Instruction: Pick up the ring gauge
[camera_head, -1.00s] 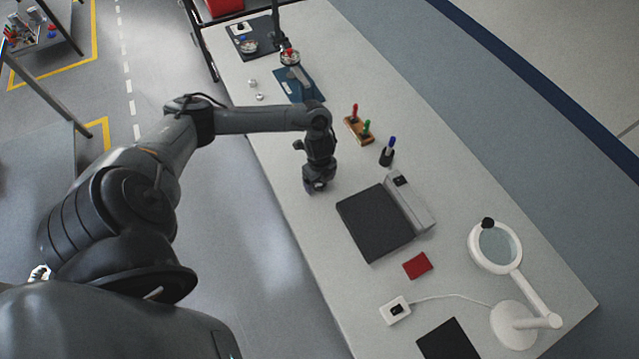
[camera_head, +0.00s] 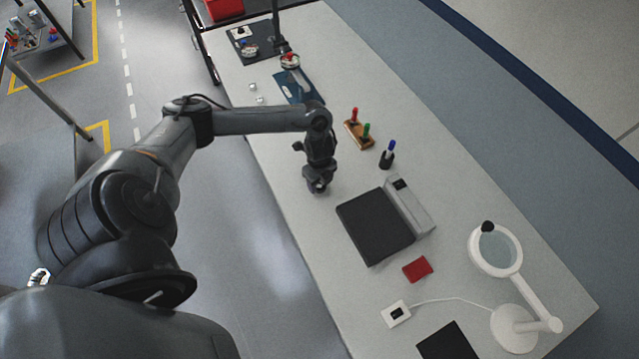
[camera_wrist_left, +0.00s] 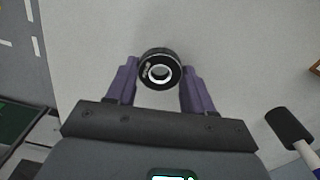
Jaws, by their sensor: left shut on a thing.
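The ring gauge (camera_wrist_left: 161,71) is a dark ring with white markings and a bright bore, seen in the left wrist view. My left gripper (camera_wrist_left: 160,82) is shut on it, one purple finger on each side. In the head view my left gripper (camera_head: 318,184) hangs over the near edge of the light table (camera_head: 470,205). The ring is small and dark there and hard to tell from the gripper. My right gripper is in neither view.
A black-topped scale (camera_head: 374,225) stands right of the gripper. A red pad (camera_head: 418,268) and a magnifier lamp (camera_head: 497,252) are at lower right.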

